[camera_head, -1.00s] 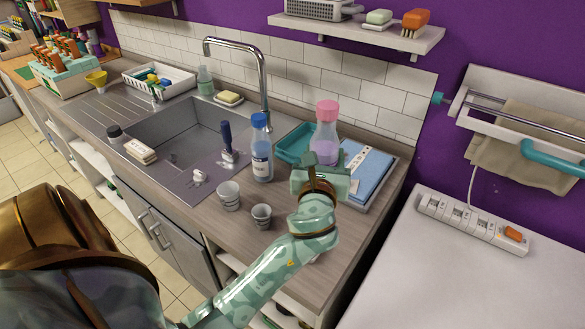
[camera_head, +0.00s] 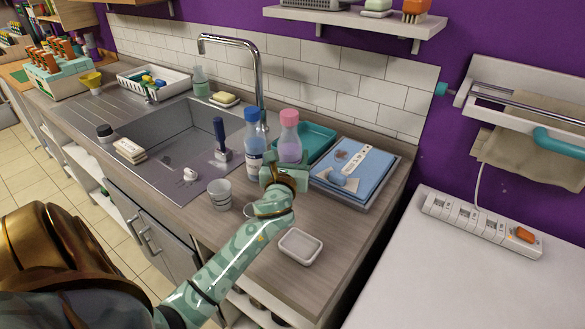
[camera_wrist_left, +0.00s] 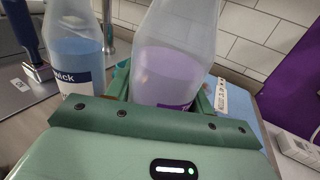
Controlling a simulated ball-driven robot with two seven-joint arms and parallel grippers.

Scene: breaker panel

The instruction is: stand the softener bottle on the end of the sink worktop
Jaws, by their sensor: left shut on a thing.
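The pink-capped bottle of lilac liquid (camera_head: 289,143), which I take as the softener, is upright in my left gripper (camera_head: 284,172). The gripper is shut around its lower part. The bottle also fills the middle of the left wrist view (camera_wrist_left: 172,55). Its base is hidden behind the gripper, so I cannot tell whether it touches the sink worktop (camera_head: 340,225). A blue-capped bottle (camera_head: 254,145) stands close to its left, also in the wrist view (camera_wrist_left: 75,50). My right gripper is not in view.
A teal tray (camera_head: 320,138) is behind, and a blue folder with a white strip (camera_head: 352,175) lies to the right. A patterned cup (camera_head: 219,194) and small white dish (camera_head: 300,246) are in front. The front right worktop is bare around the dish. The sink (camera_head: 165,150) lies left.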

